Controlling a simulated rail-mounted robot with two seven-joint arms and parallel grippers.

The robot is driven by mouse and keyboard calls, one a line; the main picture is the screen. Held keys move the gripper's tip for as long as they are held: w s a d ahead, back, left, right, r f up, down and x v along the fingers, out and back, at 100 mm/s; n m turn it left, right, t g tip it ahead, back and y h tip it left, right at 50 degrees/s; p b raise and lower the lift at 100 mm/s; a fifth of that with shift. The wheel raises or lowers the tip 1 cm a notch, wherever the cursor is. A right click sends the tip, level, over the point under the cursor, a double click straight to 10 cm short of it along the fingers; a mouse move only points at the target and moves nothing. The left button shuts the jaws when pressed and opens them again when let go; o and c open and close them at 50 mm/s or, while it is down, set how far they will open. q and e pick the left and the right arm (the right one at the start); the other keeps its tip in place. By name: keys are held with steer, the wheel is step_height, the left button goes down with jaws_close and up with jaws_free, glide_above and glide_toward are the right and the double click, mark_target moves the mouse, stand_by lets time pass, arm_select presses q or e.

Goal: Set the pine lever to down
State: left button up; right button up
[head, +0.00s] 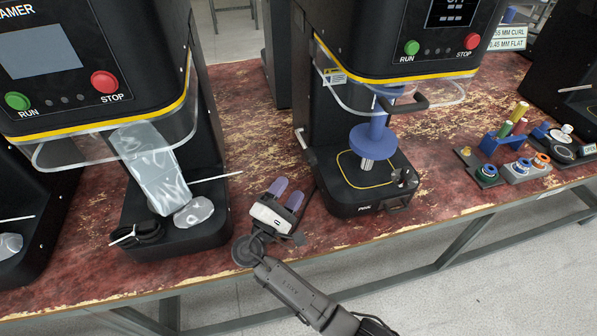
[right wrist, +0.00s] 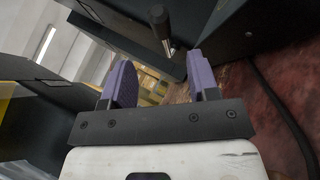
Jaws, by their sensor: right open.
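The machine labelled PINE (head: 365,208) stands right of centre in the head view. A short pale rod (head: 303,143) slants along the left side of its base and looks like the pine lever; its setting is hard to tell. In the right wrist view a lever with a dark grip and metal shaft (right wrist: 160,24) shows beyond the fingertips, between them in the picture. My right gripper (head: 287,194) is open and empty, with purple finger pads, left of the PINE base. It appears apart from the lever. My left gripper is not in view.
A clear guard and black handle (head: 405,103) sit above the blue spindle (head: 372,139). Trays of coloured parts (head: 515,165) lie right.

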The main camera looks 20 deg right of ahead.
steer(key=shift+v, duration=1.5)
steer(key=shift+c, duration=0.2)
